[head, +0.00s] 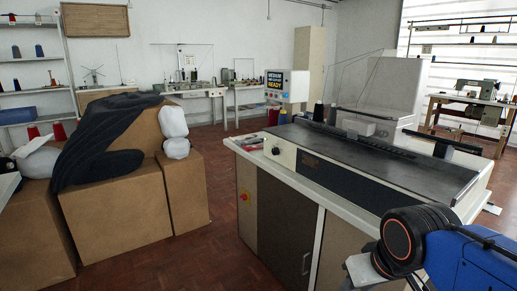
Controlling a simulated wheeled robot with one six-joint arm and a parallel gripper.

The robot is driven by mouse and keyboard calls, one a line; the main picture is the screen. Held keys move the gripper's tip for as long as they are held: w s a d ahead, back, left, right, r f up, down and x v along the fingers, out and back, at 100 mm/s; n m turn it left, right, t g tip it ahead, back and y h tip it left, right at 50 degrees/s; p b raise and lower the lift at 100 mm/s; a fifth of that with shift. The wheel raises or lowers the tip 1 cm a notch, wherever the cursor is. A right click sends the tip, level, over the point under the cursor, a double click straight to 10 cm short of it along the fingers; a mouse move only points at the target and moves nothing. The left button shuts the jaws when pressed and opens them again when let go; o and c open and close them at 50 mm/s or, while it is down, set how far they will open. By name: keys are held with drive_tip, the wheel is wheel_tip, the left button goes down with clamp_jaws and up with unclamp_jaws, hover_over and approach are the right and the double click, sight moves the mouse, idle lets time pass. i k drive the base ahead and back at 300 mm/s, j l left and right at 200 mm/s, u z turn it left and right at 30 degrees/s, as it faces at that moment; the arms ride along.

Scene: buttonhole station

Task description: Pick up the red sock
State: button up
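I cannot make out a red sock in the head view. A small reddish item (254,141) lies at the left end of the machine's worktop, too small to identify. My gripper is not in view; only part of my blue arm with a black joint shows at the lower right.
Shelves (30,90) hold thread cones, including red ones (59,131). Floor (210,165) between is clear.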

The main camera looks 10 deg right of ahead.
sight(256, 146)
drive_tip(key=i+j+z, duration=0.2)
drive_tip(key=i+j, duration=0.7)
drive_tip(key=j, duration=0.15)
